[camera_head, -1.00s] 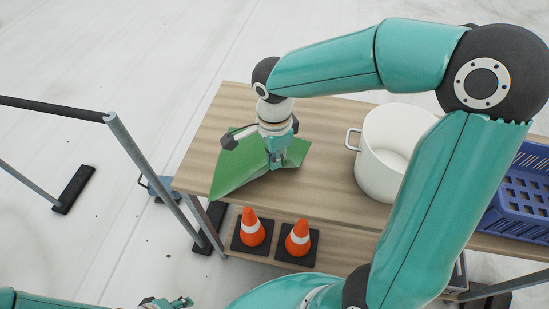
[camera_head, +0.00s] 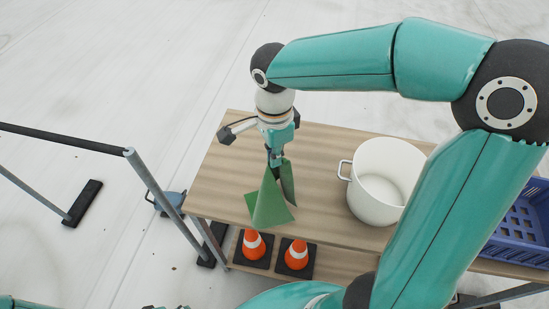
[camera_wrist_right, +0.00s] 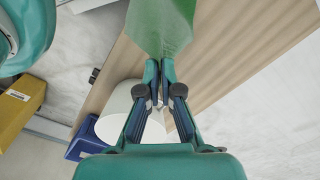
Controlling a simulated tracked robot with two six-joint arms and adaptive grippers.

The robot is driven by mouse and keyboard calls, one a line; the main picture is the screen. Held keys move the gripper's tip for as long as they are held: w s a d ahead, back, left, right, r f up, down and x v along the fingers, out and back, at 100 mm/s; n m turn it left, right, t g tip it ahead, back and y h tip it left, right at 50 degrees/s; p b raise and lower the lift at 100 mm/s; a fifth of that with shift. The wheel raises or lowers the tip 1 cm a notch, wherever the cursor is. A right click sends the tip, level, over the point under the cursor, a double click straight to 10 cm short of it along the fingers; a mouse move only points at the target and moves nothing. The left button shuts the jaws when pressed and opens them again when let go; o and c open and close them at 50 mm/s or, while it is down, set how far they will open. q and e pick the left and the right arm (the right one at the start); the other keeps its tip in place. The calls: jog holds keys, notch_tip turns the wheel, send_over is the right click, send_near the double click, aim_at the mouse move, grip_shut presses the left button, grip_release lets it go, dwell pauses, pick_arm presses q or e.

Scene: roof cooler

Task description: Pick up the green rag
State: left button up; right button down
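The green rag (camera_head: 268,203) hangs in folds from my right gripper (camera_head: 275,160) in the head view, above the left part of the wooden table (camera_head: 325,150). The right gripper points down and is shut on the rag's upper part. In the right wrist view the rag (camera_wrist_right: 160,25) spreads beyond the closed fingertips (camera_wrist_right: 160,66). Whether its lowest corner touches the table cannot be told. Only a small part of my left arm shows at the bottom left edge of the head view, and its fingers cannot be made out.
A white pot (camera_head: 378,185) stands on the table right of the rag. A blue crate (camera_head: 520,225) is at the far right. Two orange cones (camera_head: 254,245) stand on a lower shelf. A metal railing (camera_head: 150,185) runs left of the table.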

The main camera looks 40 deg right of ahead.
pick_arm(q)
jog(key=shift+r, duration=0.9)
pick_arm(e)
notch_tip(320, 180, up, 13)
jog(key=shift+f, duration=0.15)
pick_arm(q)
jog(key=shift+f, duration=0.1)
pick_arm(e)
jog(key=shift+f, duration=0.1)
